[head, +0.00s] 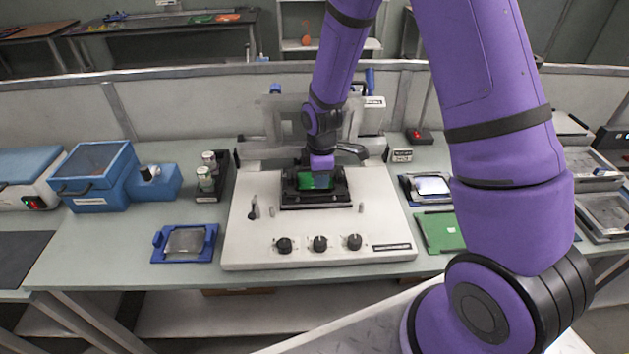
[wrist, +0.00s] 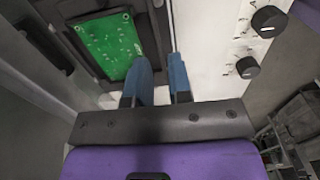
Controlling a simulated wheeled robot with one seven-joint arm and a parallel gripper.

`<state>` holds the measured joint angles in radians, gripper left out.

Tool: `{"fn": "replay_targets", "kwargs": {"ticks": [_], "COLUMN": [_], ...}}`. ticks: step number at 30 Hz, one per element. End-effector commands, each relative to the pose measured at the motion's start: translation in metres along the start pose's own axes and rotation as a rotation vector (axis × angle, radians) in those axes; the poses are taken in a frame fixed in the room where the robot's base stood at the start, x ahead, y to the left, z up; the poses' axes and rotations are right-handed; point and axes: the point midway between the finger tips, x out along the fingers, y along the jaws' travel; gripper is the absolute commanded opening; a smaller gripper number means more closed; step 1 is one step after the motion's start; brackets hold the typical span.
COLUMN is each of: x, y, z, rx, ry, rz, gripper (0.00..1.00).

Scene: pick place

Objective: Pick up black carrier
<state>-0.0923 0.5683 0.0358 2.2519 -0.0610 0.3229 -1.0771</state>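The black carrier (head: 315,200) sits on top of the white machine in the head view, with a green circuit board (head: 313,181) in it. In the wrist view the carrier's dark frame (wrist: 82,46) surrounds the green board (wrist: 113,46) at upper left. My gripper (wrist: 160,72) has two blue fingers with a narrow gap between them. Their tips are close to the carrier's right edge. I cannot tell whether they touch it. In the head view my gripper is over the back of the carrier, its fingers hidden.
The white machine (head: 240,240) has black knobs (head: 320,243) along its front. A blue tray (head: 185,243) lies left of it. A green board (head: 440,231) and a dark tray with a pale screen (head: 432,186) lie right. Blue boxes (head: 97,175) stand at far left.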

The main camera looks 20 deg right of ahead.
Motion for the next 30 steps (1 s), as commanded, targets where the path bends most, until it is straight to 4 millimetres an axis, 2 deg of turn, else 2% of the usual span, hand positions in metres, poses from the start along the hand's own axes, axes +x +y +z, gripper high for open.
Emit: {"fn": "replay_targets", "kwargs": {"ticks": [12,22,25,30], "x": [0.045,0.051,0.051,0.050], "y": [0.003,0.003,0.003,0.003], "z": [-0.009,-0.009,-0.009,-0.009], "rx": [0.001,0.000,0.001,0.001], "ry": [0.000,0.000,0.000,0.001], "rz": [0.000,0.001,0.001,0.001], "gripper": [0.19,0.19,0.00,0.00]}}
